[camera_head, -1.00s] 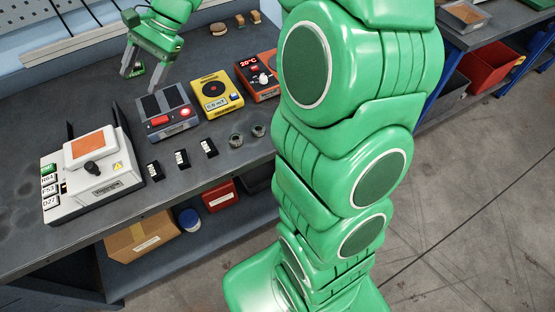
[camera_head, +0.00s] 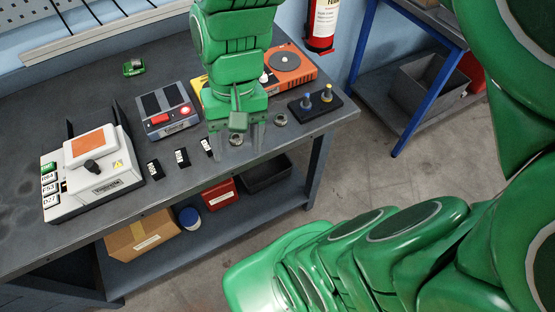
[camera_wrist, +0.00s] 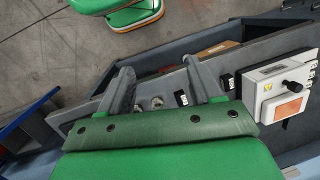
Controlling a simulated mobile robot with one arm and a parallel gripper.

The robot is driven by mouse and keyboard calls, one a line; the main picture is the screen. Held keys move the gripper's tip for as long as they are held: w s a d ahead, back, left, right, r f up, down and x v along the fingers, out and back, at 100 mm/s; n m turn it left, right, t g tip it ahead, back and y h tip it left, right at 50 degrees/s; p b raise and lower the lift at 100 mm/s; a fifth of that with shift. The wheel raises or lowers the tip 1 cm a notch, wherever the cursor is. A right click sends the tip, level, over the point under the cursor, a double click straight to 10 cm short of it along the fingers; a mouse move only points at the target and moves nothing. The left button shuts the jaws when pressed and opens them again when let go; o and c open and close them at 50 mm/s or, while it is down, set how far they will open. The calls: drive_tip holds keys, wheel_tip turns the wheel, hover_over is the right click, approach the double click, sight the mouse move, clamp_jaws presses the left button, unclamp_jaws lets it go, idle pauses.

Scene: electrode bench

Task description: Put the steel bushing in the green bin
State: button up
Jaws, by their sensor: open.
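Two small grey ring-shaped parts are near the bench's front edge. One ring (camera_head: 280,119) lies right of my gripper in the head view; the other (camera_head: 236,140) is mostly hidden between my fingers. I cannot tell which is the steel bushing. In the wrist view both rings show between my fingers, one at left (camera_wrist: 138,109) and one at right (camera_wrist: 157,102). My gripper (camera_head: 238,142) is open, pointing down over the bench, holding nothing. A small green object (camera_head: 133,68) lies at the back left; I cannot tell what it is. No green bin is clearly visible.
A black stand with two pegs (camera_head: 318,105) is right of the rings. A red bin (camera_head: 222,192) sits on the lower shelf.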

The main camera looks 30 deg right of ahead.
drive_tip(key=s+d+f+n+h, duration=0.1)
drive_tip(key=s+d, duration=0.3)
drive_tip(key=s, duration=0.2)
drive_tip(key=shift+s+d+n+h, duration=0.3)
drive_tip(key=shift+s+d+h, duration=0.05)
drive_tip(key=shift+h, duration=0.05)
drive_tip(key=shift+f, duration=0.1)
idle(0.6)
